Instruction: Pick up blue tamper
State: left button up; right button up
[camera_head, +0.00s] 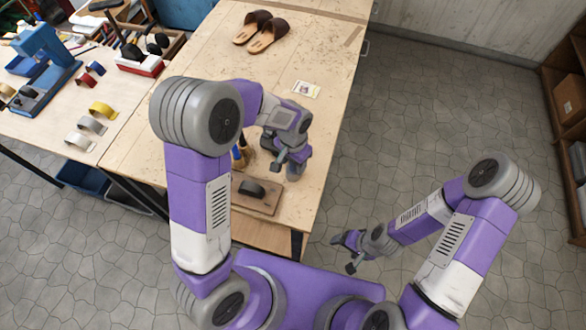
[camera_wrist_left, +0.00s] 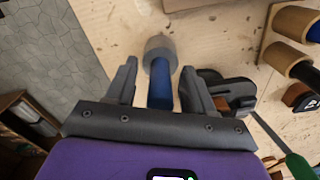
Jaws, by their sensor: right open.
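The blue tamper (camera_wrist_left: 160,82) shows in the left wrist view as a blue cylindrical handle with a grey round head at its far end. My left gripper (camera_wrist_left: 160,84) is open, with one dark finger on each side of the blue handle. A gap shows on the left side; contact on the right side is unclear. In the head view my left gripper (camera_head: 282,163) is low over the right part of the wooden table, and I cannot clearly make out the tamper there. My right gripper (camera_head: 348,252) is open and empty, off the table's right side over the floor.
A wooden board with a dark block (camera_head: 253,189) lies at the table's near edge. In the left wrist view a black tool (camera_wrist_left: 228,90), tan cylinders (camera_wrist_left: 285,58) and a green-handled tool (camera_wrist_left: 298,165) are to the right. Brown sandals (camera_head: 262,30) lie far back.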

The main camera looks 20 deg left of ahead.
pick_arm(q)
jog(key=shift+w, duration=0.1)
grip_shut()
jog(key=shift+r, duration=0.1)
notch_tip(320, 180, up, 10)
jog(key=shift+f, duration=0.1)
dwell(0.3)
jog(key=c, duration=0.6)
grip_release()
jog(key=shift+c, duration=0.2)
grip_shut()
